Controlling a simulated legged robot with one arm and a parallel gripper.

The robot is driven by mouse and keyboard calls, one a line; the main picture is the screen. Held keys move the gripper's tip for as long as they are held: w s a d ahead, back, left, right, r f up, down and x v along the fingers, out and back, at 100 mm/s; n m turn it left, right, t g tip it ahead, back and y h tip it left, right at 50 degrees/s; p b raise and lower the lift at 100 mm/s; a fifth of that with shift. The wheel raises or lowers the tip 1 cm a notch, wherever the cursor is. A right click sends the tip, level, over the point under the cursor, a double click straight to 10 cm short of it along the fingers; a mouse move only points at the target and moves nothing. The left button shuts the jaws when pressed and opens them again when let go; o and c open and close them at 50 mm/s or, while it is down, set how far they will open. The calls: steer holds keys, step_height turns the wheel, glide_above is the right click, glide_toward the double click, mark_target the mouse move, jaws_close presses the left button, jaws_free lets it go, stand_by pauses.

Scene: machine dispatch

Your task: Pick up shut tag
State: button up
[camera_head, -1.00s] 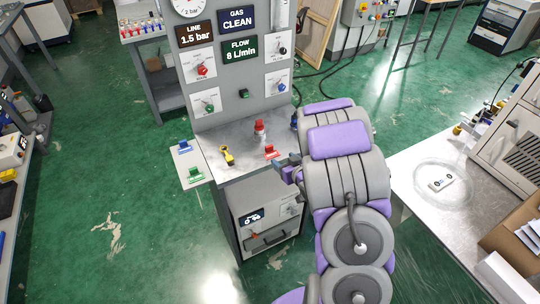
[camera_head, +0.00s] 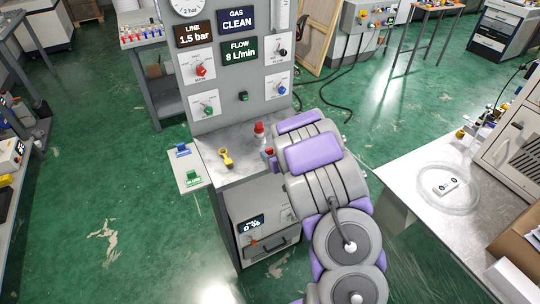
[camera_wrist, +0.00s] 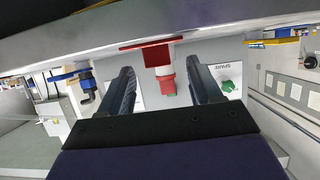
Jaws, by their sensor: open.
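In the wrist view, which looks upside down, the red tag (camera_wrist: 150,45) shows as a thin plate against the ledge. No writing on it is readable, so I cannot confirm it is the shut tag. My gripper (camera_wrist: 161,70) is open, with its two dark fingers on either side of the tag's line and nothing visibly held.
A yellow piece (camera_head: 227,158) stands on the ledge, left of the red tag. A blue tag (camera_head: 182,150) and a green tag (camera_head: 193,178) lie on a side plate. The panel with knobs rises behind the ledge. A white table (camera_head: 405,172) stands at right.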

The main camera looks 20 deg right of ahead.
mark_target(269, 149)
steer(key=b+x, duration=0.1)
steer(key=x, duration=0.3)
steer(key=shift+w+d, duration=0.1)
steer(key=shift+d, duration=0.05)
steer(key=shift+c, duration=0.2)
steer(key=c, duration=1)
steer(key=shift+r, duration=0.15)
